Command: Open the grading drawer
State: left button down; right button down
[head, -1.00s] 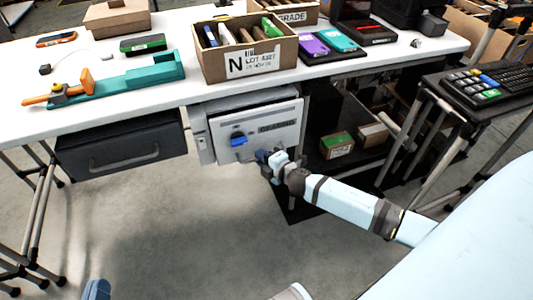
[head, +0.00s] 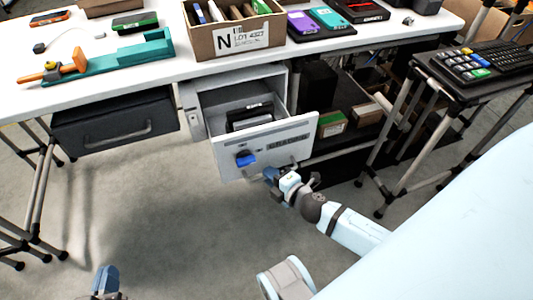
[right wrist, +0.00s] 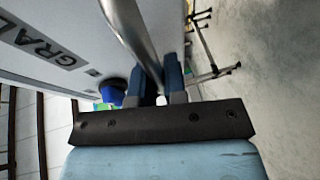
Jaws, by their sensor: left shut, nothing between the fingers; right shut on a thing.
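The grading drawer (head: 290,135) hangs under the white table and is pulled out, its front panel tilted in the picture. Its label partly reads "GRADING", and a blue knob (head: 245,158) sits on the front. A dark boxy item (head: 250,115) lies inside. My right gripper (head: 270,176) is at the lower part of the drawer front. In the right wrist view, its blue fingers (right wrist: 157,80) are shut around the metal bar handle (right wrist: 130,25). My left gripper (head: 106,280) is low at the bottom left, shut and empty, away from the drawer.
A dark drawer (head: 115,125) beside it is closed. The white table (head: 150,75) above carries a carton (head: 235,40) and a teal fixture (head: 125,60). A stand with a keyboard (head: 490,65) is at the right. The floor in front is clear.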

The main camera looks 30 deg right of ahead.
jog(key=shift+s+a, duration=0.1)
jog(key=shift+s, duration=0.3)
jog(key=c, duration=1.2)
grip_release()
